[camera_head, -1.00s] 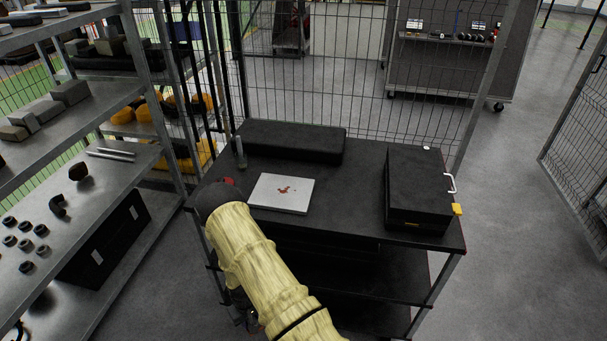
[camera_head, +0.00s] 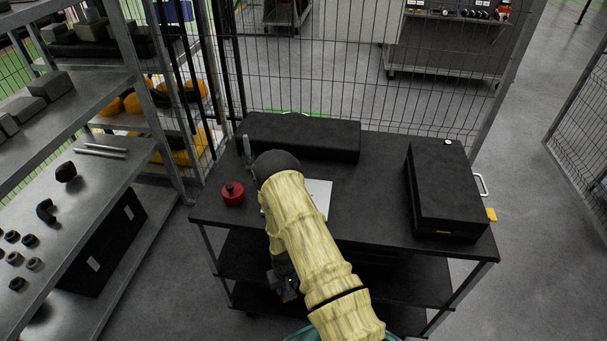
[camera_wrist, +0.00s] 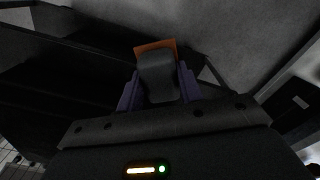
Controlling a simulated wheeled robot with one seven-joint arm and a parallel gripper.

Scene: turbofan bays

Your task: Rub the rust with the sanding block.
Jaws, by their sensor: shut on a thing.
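The white plate (camera_head: 321,197) lies on the black cart top, mostly behind my arm. Its rust patch is hidden now; the earlier head view shows it reddish-brown near the plate's middle. My gripper (camera_wrist: 159,88) is shut on the sanding block (camera_wrist: 157,72), a dark grey block with an orange-brown face at its far end, between purple fingers. In the head view my gripper (camera_head: 286,287) hangs partly hidden beneath my arm, in front of the cart, appearing lower than its top. The block looks apart from the plate.
A red item with a black knob (camera_head: 232,194) stands left of my arm on the cart top (camera_head: 370,215). A long black case (camera_head: 310,137) lies at the back, a black box (camera_head: 447,190) at the right. A metal shelf rack (camera_head: 110,165) stands left.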

